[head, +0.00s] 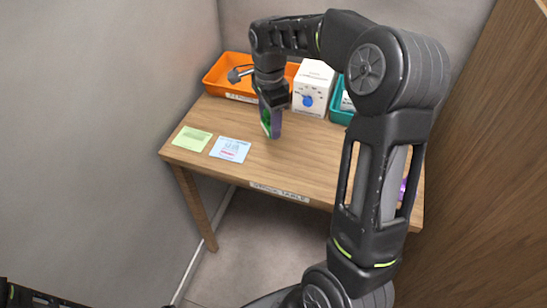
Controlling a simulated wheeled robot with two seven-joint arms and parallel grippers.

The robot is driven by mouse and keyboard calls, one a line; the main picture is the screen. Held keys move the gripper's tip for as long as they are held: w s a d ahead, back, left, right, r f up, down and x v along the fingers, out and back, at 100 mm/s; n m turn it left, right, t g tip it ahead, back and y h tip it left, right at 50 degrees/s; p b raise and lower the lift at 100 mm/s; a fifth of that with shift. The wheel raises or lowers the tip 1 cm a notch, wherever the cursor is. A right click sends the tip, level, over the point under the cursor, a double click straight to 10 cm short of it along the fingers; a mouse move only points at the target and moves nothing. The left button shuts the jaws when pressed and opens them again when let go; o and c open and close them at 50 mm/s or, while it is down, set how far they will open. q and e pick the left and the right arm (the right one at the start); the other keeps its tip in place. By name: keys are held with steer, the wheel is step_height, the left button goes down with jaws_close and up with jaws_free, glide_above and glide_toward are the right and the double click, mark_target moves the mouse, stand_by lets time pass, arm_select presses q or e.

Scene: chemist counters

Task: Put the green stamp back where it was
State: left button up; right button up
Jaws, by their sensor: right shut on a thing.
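My right gripper (272,103) is shut and points down over the left-middle part of the wooden table. The green stamp (266,120) is in its jaws, upright, with a purple part (277,124) beside the green. The jaws hide much of it. I cannot tell whether its lower end touches the table top. My left gripper is out of view.
A purple thing (403,190) shows partly behind my right arm. The table's front middle is clear. Walls close in left and back.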

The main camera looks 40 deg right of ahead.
glide_above(270, 156)
steer(key=shift+f+p, duration=0.45)
steer(key=shift+f, duration=2.65)
steer(key=shift+f+p, duration=0.35)
steer(key=shift+f, duration=1.55)
steer(key=shift+f, duration=0.25)
steer(key=o, duration=1)
steer(key=shift+r, duration=0.1)
steer(key=shift+r, duration=0.15)
